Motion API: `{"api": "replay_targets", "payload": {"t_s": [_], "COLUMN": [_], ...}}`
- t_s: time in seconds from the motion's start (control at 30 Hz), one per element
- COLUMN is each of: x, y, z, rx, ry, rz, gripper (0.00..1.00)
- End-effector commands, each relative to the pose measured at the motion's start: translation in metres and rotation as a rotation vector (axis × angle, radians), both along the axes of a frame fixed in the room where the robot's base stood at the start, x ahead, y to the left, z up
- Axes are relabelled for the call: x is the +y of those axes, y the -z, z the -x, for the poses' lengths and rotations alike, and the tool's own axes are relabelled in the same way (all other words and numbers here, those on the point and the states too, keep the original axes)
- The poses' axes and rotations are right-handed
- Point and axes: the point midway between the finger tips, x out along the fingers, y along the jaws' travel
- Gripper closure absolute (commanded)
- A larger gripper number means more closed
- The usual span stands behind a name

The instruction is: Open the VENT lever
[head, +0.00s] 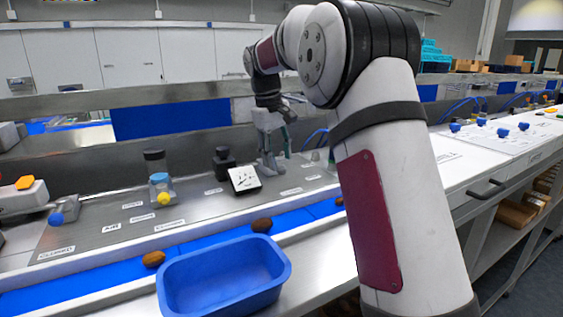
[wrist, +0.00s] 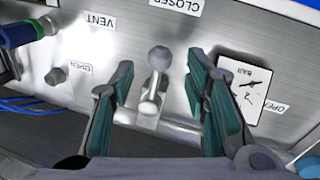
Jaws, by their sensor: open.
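In the wrist view a grey metal lever with a ball knob (wrist: 159,58) rises from a pivot on the steel panel. A VENT label (wrist: 99,19) is to its upper left, with a CLOSED label (wrist: 175,4) above and an OPEN label (wrist: 77,66) to the left. My gripper (wrist: 161,68) is open, its green-padded fingers on either side of the lever with gaps showing. In the head view my gripper (head: 271,165) points down at the panel beside the gauge; the lever cannot be made out there.
A square BAR gauge (wrist: 243,86) stands close to the right finger; it also shows in the head view (head: 244,179). A hose fitting (wrist: 20,34) is at the wrist view's left. A blue bin (head: 225,275) and a blue belt with dates run in front of the panel.

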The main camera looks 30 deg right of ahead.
Motion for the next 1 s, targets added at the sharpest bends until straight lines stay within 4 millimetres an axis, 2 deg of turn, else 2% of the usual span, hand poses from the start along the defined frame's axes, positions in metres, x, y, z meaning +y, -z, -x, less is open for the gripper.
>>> {"api": "replay_targets", "payload": {"t_s": [0.2,0.57,0.6,0.77,0.8,1.0], "x": [-0.004,-0.006,-0.006,-0.006,-0.006,-0.006], "y": [0.023,0.03,0.029,0.029,0.029,0.029], "z": [0.0,-0.001,-0.001,-0.001,-0.001,-0.001], "rx": [0.001,0.0,0.0,0.0,0.0,0.0], "ry": [0.001,0.001,0.001,0.001,0.001,-0.001], "rz": [-0.001,0.0,0.0,0.0,0.0,0.0], "gripper": [0.58,0.58,0.6,0.96,1.0,1.0]}}
